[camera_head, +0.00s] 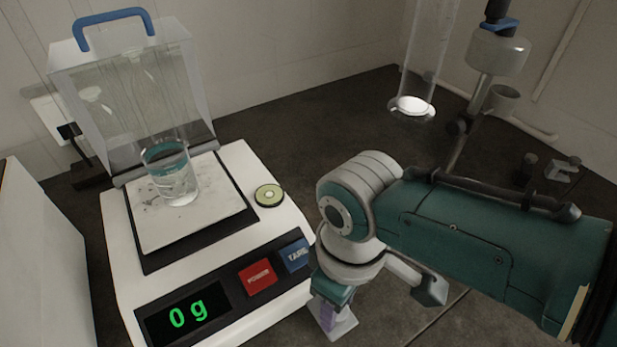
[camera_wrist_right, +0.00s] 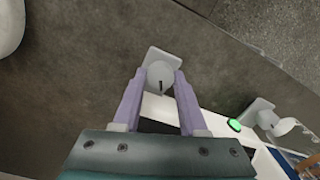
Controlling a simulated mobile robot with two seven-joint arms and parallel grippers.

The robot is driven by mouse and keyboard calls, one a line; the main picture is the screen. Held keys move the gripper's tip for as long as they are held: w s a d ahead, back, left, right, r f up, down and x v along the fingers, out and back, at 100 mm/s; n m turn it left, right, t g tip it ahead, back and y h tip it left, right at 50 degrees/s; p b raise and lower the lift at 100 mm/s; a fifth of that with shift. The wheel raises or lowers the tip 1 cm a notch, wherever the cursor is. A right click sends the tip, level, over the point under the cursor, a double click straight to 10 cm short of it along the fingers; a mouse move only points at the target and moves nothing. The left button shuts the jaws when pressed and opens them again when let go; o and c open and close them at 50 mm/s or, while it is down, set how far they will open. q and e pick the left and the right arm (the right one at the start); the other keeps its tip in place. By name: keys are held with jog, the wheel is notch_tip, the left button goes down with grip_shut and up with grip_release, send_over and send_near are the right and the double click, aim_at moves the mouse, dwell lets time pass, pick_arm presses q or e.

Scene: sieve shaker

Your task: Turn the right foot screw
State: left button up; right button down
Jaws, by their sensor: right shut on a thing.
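The right foot screw is a pale round knob with a dark mark, seen in the right wrist view (camera_wrist_right: 160,74) at the front right corner of the white balance (camera_head: 235,328). A light square foot plate (camera_head: 342,327) shows below it. My right gripper (camera_head: 330,303) points down beside that corner. Its two lilac fingers, also in the right wrist view (camera_wrist_right: 158,90), are shut on the knob, one on each side. In the head view my gripper hides the knob. My left gripper is not in view.
A glass beaker (camera_head: 172,175) of liquid stands on the balance pan (camera_head: 150,228). The display reads 0 g. A clear cover with a blue handle (camera_head: 112,24) stands behind the pan. A clamped glass tube (camera_head: 425,55) stands back right.

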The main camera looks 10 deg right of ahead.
dwell(0.5)
jog(key=shift+c, duration=2.2)
grip_release()
notch_tip(320, 180, up, 10)
jog(key=p, duration=0.4)
jog(key=shift+w+d, duration=0.1)
